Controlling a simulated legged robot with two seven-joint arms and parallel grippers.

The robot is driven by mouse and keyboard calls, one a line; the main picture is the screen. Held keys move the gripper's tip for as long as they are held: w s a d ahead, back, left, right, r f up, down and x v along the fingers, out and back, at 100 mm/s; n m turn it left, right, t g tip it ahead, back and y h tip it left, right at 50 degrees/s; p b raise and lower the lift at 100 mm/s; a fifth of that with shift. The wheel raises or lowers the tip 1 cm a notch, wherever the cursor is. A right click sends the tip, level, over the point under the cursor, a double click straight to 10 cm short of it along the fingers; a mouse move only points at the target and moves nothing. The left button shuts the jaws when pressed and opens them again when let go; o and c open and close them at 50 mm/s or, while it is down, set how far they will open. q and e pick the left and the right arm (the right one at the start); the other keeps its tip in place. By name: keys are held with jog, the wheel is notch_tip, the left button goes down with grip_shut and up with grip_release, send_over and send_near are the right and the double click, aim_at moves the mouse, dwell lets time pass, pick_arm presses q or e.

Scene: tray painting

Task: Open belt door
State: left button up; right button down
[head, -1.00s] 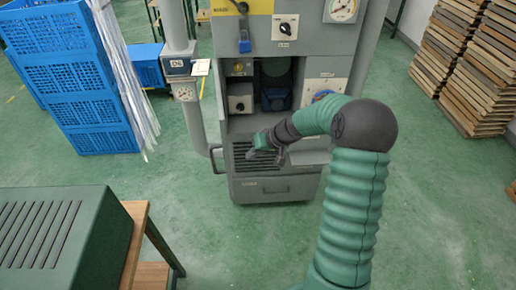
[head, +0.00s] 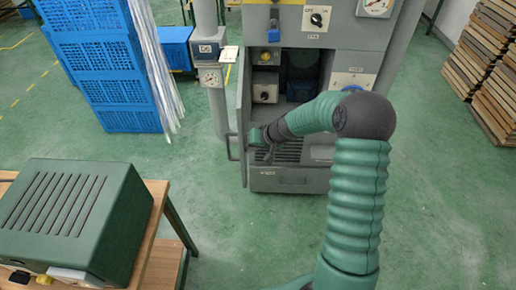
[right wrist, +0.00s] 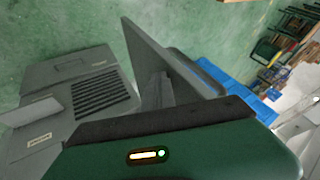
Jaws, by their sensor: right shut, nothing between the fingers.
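The belt door (head: 243,110) is a grey panel at the left side of the grey machine (head: 290,182). In the head view it stands swung out, nearly edge-on, with its bar handle (head: 231,147) on the left face. In the right wrist view the door (right wrist: 150,50) rises beside the slotted machine front. My right gripper (head: 268,154) is shut and empty, just right of the door, on its inner side. Its fingers (right wrist: 160,90) lie close against the panel in the wrist view; I cannot tell whether they touch. My left gripper is out of view.
A green slotted box (head: 75,215) sits on a wooden table (head: 155,245) at front left. Stacked boards (head: 490,75) stand at right. The green floor between is clear.

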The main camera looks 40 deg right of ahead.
jog(key=w+a+p, duration=0.2)
jog(key=w+a, duration=0.5)
jog(key=a, duration=0.1)
jog(key=shift+w+a+m, duration=0.2)
jog(key=shift+a+m, duration=0.1)
jog(key=shift+d, duration=0.15)
